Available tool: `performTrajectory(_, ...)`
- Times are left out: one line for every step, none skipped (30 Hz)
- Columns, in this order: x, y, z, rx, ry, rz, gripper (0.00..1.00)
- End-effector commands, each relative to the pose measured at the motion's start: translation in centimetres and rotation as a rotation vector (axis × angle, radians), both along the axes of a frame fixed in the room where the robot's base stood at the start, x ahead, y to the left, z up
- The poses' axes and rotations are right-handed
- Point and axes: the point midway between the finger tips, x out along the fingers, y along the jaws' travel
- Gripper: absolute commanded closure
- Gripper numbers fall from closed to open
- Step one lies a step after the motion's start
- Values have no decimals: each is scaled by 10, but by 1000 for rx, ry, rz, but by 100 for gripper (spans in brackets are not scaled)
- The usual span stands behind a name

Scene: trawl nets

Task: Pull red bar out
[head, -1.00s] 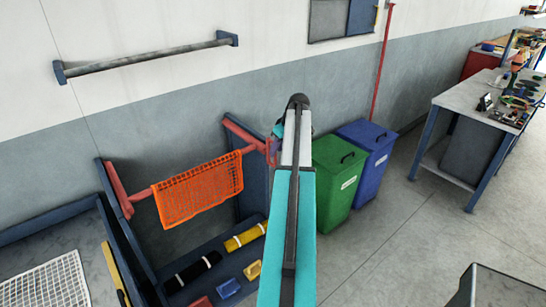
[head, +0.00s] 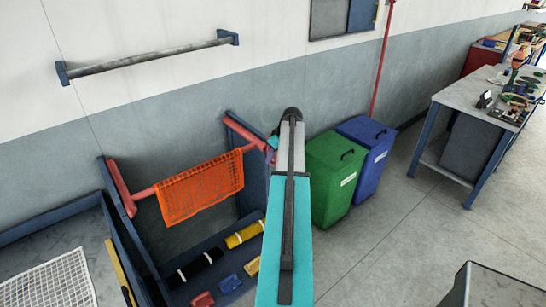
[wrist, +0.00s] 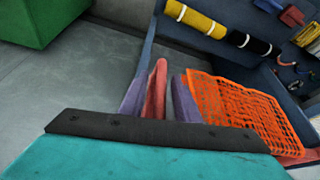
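The red bar (head: 147,191) lies across a dark blue rack, with an orange net (head: 203,187) hanging from it. In the head view its right end runs towards my arm, where my gripper is mostly hidden. In the wrist view the two purple-grey fingers of my gripper (wrist: 160,98) stand apart, with a red piece (wrist: 156,90) between them. A narrow gap shows by the right finger. I cannot tell whether this piece is the bar's end or the rack's red rail. The orange net also shows in the wrist view (wrist: 245,110), right of the fingers.
Slanted red rails (head: 121,187) top the rack sides. Yellow (head: 244,235) and black rolls lie on its lower shelf. A green bin (head: 333,180) and a blue bin (head: 368,155) stand right of my arm. A workbench (head: 470,120) is farther right, with clear floor between.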

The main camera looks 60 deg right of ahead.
Motion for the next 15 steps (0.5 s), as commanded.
performTrajectory(0, 0, 0, 0, 0, 0, 71)
performTrajectory(0, 0, 0, 0, 0, 0, 71)
performTrajectory(0, 0, 0, 0, 0, 0, 77)
performTrajectory(0, 0, 0, 0, 0, 0, 82)
performTrajectory(0, 0, 0, 0, 0, 0, 87)
performTrajectory(0, 0, 0, 1, 1, 0, 94)
performTrajectory(0, 1, 0, 2, 0, 1, 99)
performTrajectory(0, 1, 0, 3, 0, 1, 100)
performTrajectory(0, 1, 0, 2, 0, 2, 100)
performTrajectory(0, 1, 0, 3, 0, 2, 100)
performTrajectory(0, 2, 0, 4, -1, 3, 100)
performTrajectory(0, 2, 0, 5, -1, 3, 100)
performTrajectory(0, 2, 0, 5, -1, 3, 100)
performTrajectory(0, 3, 0, 6, -1, 5, 100)
performTrajectory(0, 3, 0, 7, -1, 5, 100)
